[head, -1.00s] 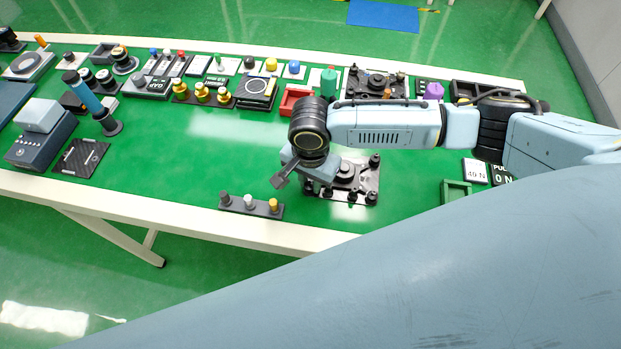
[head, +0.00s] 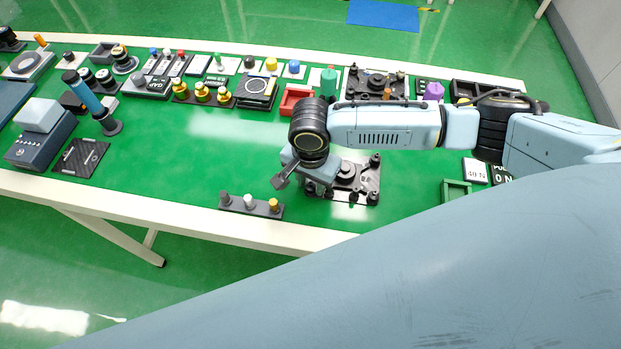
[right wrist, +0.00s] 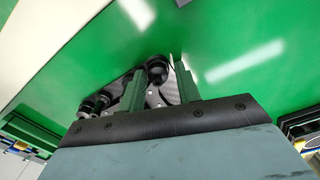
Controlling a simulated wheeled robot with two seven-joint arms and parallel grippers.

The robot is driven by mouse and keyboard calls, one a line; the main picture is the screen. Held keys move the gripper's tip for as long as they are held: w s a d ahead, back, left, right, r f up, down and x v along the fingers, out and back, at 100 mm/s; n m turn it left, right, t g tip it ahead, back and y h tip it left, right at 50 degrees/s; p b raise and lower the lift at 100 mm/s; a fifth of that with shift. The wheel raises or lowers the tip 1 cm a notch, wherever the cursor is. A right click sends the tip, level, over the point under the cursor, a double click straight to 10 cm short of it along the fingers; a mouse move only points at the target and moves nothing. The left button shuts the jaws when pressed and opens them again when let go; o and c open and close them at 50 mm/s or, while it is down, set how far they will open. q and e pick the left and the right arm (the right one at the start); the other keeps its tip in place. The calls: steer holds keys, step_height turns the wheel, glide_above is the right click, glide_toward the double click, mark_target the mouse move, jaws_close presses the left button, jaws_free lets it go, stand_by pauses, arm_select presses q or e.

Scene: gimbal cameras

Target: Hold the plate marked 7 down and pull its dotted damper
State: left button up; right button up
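A dark plate (head: 366,187) with black knob-like dampers at its corners lies near the front edge of the green table, partly hidden under my right arm. Its number and any dots cannot be read. My right gripper (head: 283,181) points down at the left side of this plate. In the right wrist view, the right gripper's two green fingers (right wrist: 160,78) stand apart, with a round black damper (right wrist: 156,70) showing between their tips; contact cannot be made out. More black dampers (right wrist: 88,104) lie to the left of the fingers. My left gripper is not in view.
A strip with three small knobs (head: 250,206) lies left of the plate at the front edge. A white display (head: 475,171) and a black one reading 0 N (head: 502,174) stand to the right by a green tray (head: 455,191). Several fixtures line the back; the table's middle left is clear.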

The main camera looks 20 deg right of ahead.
steer(key=shift+o, duration=0.9)
steer(key=shift+r, duration=0.1)
steer(key=shift+r, duration=0.25)
step_height(320, 180, up, 11)
steer(key=shift+r, duration=0.2)
